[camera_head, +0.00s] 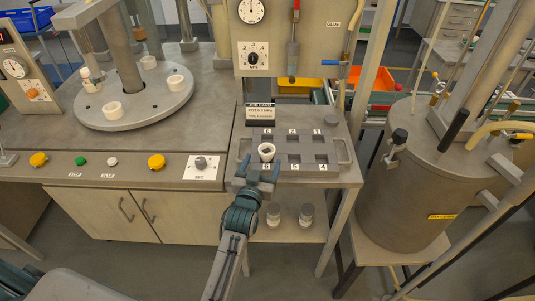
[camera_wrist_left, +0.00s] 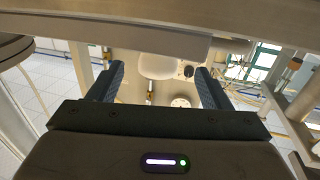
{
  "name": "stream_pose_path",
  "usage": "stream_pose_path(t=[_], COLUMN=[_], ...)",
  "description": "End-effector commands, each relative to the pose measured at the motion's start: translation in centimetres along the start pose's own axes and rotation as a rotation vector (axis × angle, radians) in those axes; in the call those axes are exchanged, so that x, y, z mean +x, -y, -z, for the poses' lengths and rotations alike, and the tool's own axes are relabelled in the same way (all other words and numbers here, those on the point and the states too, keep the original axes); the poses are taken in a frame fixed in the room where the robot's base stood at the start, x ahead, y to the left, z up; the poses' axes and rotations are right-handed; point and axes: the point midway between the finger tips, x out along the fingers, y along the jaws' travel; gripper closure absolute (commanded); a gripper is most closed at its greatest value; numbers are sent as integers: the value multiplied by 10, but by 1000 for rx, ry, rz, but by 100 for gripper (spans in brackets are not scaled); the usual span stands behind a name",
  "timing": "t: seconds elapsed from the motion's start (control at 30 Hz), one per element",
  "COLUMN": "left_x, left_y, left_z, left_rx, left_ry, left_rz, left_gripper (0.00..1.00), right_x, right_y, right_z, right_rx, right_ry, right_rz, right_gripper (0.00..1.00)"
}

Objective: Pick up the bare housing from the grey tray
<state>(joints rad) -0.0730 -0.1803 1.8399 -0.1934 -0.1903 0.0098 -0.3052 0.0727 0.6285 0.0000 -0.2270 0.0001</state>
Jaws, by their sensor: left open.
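The bare housing (camera_head: 267,151), a small white ring-like cup with a dark opening, sits at the front left of the grey tray (camera_head: 330,157). The tray has several dark square recesses and a handle at each end. My left gripper (camera_head: 260,166) is open just in front of the housing, at the tray's front edge. Its two fingers point toward the housing, which does not appear gripped. The left wrist view shows both fingers (camera_wrist_left: 160,88) apart. A pale rounded shape shows beyond them; I cannot tell whether it is the housing. My right gripper is not in view.
A sign (camera_head: 261,112) stands behind the tray, below a gauge panel (camera_head: 265,35). A round turntable (camera_head: 140,112) with several white rings is at left. A large metal tank (camera_head: 415,190) stands at right. Two capped cylinders (camera_head: 273,213) (camera_head: 306,216) are on the lower shelf.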

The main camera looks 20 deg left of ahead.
Motion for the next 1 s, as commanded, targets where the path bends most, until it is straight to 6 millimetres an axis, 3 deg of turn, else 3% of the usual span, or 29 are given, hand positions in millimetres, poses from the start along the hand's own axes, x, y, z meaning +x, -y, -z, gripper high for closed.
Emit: stream_pose_path(t=[0.4,0.7,0.73,0.97,1.0], left_x=[49,55,55,55,55], left_y=[-1,-1,-1,-1,-1], left_z=[5,4,4,4,4], left_rx=[2,0,0,0,0], left_ry=[0,1,1,1,2], left_rz=[-1,-1,-1,-1,-1], left_gripper=[28,28,30,75,75], right_x=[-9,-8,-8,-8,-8], right_y=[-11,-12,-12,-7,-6], right_z=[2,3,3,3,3], right_rx=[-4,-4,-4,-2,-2], right_ry=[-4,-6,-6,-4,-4], right_rz=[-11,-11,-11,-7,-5], right_gripper=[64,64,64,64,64])
